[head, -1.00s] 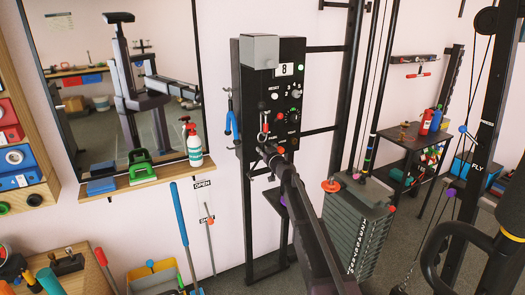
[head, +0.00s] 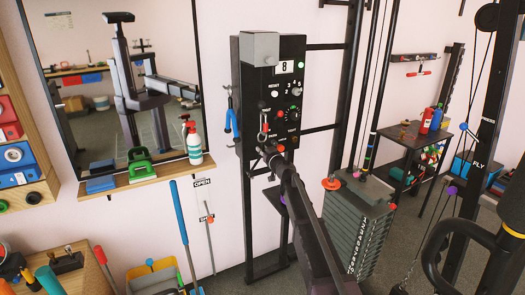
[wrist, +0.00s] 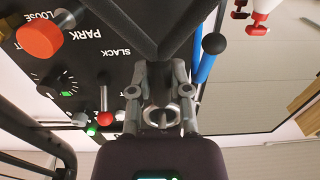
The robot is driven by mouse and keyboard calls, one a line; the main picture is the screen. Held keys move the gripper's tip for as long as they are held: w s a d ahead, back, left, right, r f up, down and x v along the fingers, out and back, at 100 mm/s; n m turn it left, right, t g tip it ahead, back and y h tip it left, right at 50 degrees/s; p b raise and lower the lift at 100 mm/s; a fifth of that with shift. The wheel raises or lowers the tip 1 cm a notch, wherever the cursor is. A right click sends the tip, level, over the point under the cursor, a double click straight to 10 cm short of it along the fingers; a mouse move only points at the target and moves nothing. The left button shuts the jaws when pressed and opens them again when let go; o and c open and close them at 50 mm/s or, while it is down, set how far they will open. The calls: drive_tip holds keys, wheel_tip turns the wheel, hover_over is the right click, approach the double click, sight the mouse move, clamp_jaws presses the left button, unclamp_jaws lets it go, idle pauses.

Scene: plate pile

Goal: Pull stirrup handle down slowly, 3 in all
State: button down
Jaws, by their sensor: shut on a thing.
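My gripper (head: 265,149) is at the lower part of a black control panel (head: 270,95) on the wall. In the wrist view its two grey fingers (wrist: 161,95) are closed around the narrow end of a dark V-shaped piece (wrist: 160,46), which looks like the stirrup handle. A silver ring (wrist: 158,114) shows between the fingers. The two dark bars spread from there toward the top of the wrist view. In the head view my arm and gripper hide most of the handle. The panel display reads 8.
A red knob (wrist: 40,39) and a small red-tipped lever (wrist: 104,103) sit beside my gripper. A blue handle (head: 232,121) hangs at the panel's left. A weight stack (head: 357,228) with an orange knob stands to the right of my arm. A shelf (head: 135,181) is at left.

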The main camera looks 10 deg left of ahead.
sight(265, 132)
drive_tip(key=shift+r+p, duration=0.7)
drive_tip(key=shift+r, duration=0.2)
drive_tip(key=shift+r+p, duration=1.15)
drive_tip(key=shift+r, duration=0.1)
drive_tip(key=shift+r+p, duration=1.05)
drive_tip(key=shift+p, duration=0.1)
drive_tip(key=shift+r+p, duration=1.2)
